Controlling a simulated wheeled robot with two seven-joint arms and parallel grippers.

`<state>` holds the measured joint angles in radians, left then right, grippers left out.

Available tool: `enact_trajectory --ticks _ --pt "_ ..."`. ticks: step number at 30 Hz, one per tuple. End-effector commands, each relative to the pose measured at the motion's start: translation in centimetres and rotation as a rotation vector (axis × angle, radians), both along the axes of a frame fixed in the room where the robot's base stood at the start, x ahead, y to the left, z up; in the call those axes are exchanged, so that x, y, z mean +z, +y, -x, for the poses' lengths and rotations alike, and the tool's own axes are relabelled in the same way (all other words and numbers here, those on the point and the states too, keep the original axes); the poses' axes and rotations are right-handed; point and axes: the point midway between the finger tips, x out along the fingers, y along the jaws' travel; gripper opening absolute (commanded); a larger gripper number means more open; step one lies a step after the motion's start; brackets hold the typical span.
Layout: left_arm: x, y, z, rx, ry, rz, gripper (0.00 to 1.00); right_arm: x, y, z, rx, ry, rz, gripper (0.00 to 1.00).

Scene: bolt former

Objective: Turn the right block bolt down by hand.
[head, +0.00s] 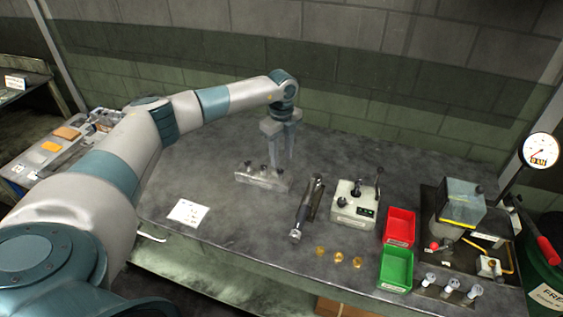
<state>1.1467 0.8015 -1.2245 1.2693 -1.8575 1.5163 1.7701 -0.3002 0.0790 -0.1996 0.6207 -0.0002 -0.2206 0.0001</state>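A pale block (260,181) stands on the grey bench with a row of small dark-headed bolts along its top. The right block bolt (279,172) is at the row's right end. My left gripper (281,164) points down at that end of the block. Its two fingers are apart with a gap between them, close to the right bolt. I cannot tell whether they touch it or are just behind it. My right gripper is not in view.
Right of the block are a torque-wrench-like tool (306,210), a control box (355,204) with a lever, a red bin (399,227), a green bin (396,269) and a press (458,205). Brass pieces (339,256) lie in front. A paper (188,213) lies left on otherwise clear bench.

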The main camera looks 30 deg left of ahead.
Motion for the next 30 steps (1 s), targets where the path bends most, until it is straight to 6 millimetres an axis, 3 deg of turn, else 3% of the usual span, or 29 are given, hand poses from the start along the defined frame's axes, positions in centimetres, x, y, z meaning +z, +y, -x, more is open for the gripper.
enact_trajectory --ticks 9,23,28,30 --pt "-4.3 0.0 0.0 0.001 0.001 0.000 0.38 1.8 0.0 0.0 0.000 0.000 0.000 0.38" --pt "-5.5 0.0 0.0 0.000 0.000 0.000 0.38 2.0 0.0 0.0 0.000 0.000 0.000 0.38" --pt "-5.4 0.0 0.0 0.000 0.000 0.000 0.02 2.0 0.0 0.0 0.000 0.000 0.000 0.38" --pt "-5.4 0.0 0.0 0.000 0.000 0.000 0.00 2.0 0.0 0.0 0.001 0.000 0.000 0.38"
